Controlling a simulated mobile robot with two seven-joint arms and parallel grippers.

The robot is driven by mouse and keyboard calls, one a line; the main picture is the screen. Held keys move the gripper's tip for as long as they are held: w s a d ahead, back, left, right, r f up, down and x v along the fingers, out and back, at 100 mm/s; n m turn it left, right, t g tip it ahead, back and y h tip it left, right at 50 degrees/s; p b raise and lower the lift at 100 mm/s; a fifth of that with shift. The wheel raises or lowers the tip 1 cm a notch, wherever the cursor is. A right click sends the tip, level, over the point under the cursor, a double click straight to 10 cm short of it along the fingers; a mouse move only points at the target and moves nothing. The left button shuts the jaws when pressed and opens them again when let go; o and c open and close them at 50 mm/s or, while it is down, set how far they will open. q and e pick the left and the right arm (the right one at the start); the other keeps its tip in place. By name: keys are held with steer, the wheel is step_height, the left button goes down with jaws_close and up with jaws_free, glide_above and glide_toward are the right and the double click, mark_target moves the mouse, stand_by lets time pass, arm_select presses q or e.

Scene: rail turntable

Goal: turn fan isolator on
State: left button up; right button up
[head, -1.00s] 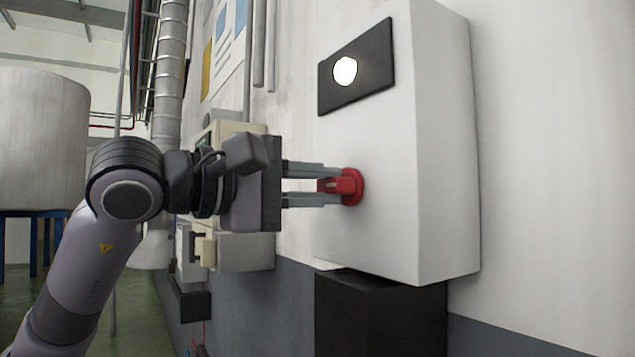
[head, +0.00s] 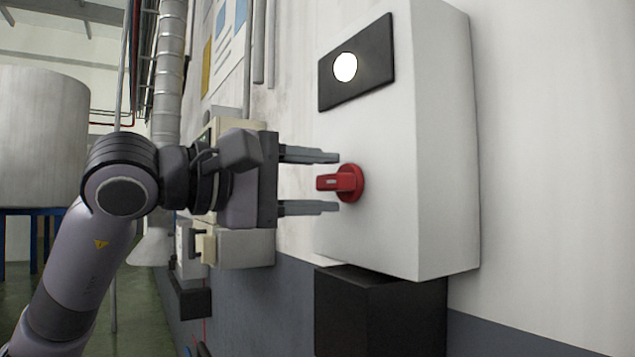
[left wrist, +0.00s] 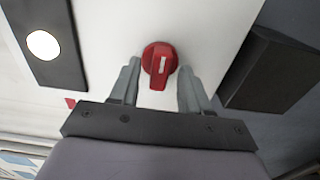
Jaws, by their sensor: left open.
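The fan isolator is a red rotary handle (head: 341,183) on the front of a pale grey wall cabinet (head: 440,150). It also shows in the left wrist view (left wrist: 160,66), with a white mark on its grip. Above it in the head view is a black plate (head: 380,55) with a lit white round lamp (head: 345,67). My left gripper (head: 335,182) is open, with one finger above and one below the handle and clear gaps to both. In the left wrist view its fingers (left wrist: 158,72) stand on either side of the handle. My right gripper is not in view.
A black box (head: 380,310) sits below the cabinet. Smaller beige wall boxes (head: 240,250) are behind my left gripper. A large grey tank (head: 40,135) on blue legs stands at the far left. Open floor shows at the lower left.

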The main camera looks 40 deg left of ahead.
arm_select(q)
steer(key=b+v, duration=0.1)
steer(key=v, duration=0.6)
steer(key=shift+b, duration=0.3)
